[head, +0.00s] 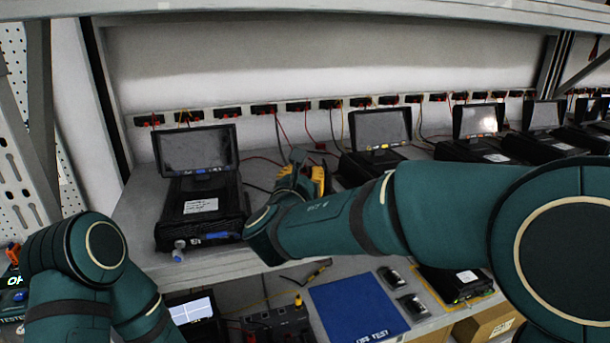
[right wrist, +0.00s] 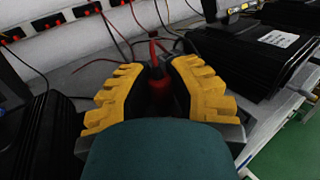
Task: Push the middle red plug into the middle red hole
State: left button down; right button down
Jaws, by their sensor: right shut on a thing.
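My right gripper (head: 308,176) is at the back of the shelf, between two black units. In the right wrist view its yellow ribbed fingers (right wrist: 158,95) are shut on a red plug (right wrist: 159,82), whose narrow tip points away from the wrist toward the wall. A row of black sockets with red marks runs along the wall, including one in the head view (head: 264,109) and one in the right wrist view (right wrist: 87,10). The plug tip looks apart from the sockets. I cannot tell which hole is the middle red one. My left gripper is out of view; only its arm shows at lower left.
A black unit with a screen (head: 197,150) stands left of the right gripper, another screen (head: 380,129) to its right. Red and yellow cables hang from the sockets. Below lie a blue mat (head: 358,307) and a power strip (head: 277,325).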

jog(key=shift+f+b, duration=0.8)
dwell(0.6)
jog(key=c, duration=0.9)
grip_release()
jog(key=shift+d+r, duration=0.1)
jog(key=shift+d, duration=0.05)
jog(key=shift+o, duration=0.2)
jog(key=o, duration=0.4)
jog(key=shift+a, duration=0.35)
jog(key=shift+d, duration=0.1)
jog(key=shift+d, duration=0.1)
